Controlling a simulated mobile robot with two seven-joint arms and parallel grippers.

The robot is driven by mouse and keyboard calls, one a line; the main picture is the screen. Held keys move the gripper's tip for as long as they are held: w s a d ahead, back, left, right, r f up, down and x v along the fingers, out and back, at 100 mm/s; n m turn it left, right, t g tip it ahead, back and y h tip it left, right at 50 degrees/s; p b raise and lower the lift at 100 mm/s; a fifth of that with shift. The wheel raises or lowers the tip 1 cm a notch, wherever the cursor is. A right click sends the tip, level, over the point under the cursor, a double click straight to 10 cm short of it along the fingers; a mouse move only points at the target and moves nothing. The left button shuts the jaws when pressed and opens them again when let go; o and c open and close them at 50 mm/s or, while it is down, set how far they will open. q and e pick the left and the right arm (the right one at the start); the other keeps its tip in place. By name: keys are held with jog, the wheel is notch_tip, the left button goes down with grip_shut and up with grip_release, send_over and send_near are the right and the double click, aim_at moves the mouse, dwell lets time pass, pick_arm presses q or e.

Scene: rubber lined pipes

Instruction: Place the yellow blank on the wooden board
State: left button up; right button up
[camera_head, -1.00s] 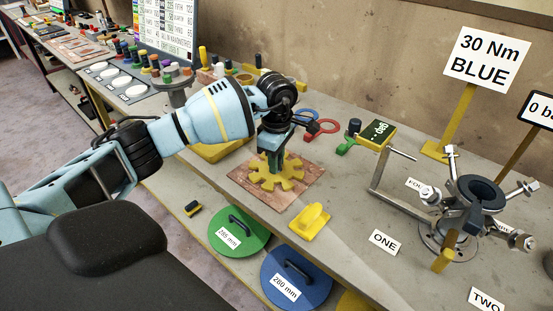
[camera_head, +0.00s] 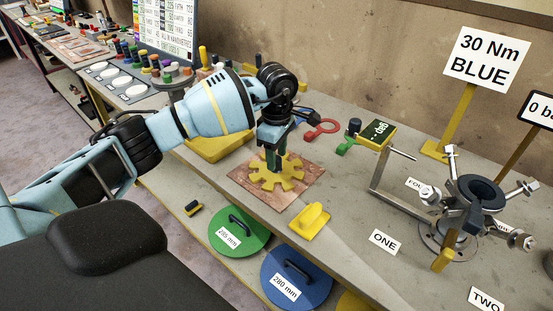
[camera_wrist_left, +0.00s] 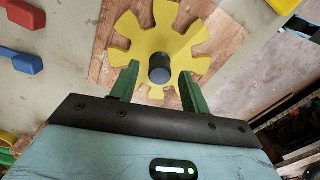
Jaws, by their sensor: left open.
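The yellow blank (camera_head: 279,183) is a flat gear-shaped plate lying on the wooden board (camera_head: 276,204) on the bench. In the left wrist view the blank (camera_wrist_left: 184,45) has a dark round knob (camera_wrist_left: 159,68) at its middle, and the board (camera_wrist_left: 229,45) shows around it. My left gripper (camera_head: 274,163) is above the blank, pointing down. In the left wrist view its green fingers (camera_wrist_left: 158,85) are spread apart, one on each side of the knob, with gaps visible. My right gripper is not in view.
A yellow handled block (camera_head: 311,220) lies just right of the board. A metal clamp fixture (camera_head: 470,215) stands at the right.

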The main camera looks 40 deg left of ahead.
aim_at(277, 158)
pick_arm(q)
notch_tip(277, 158, up, 10)
dwell(0.4)
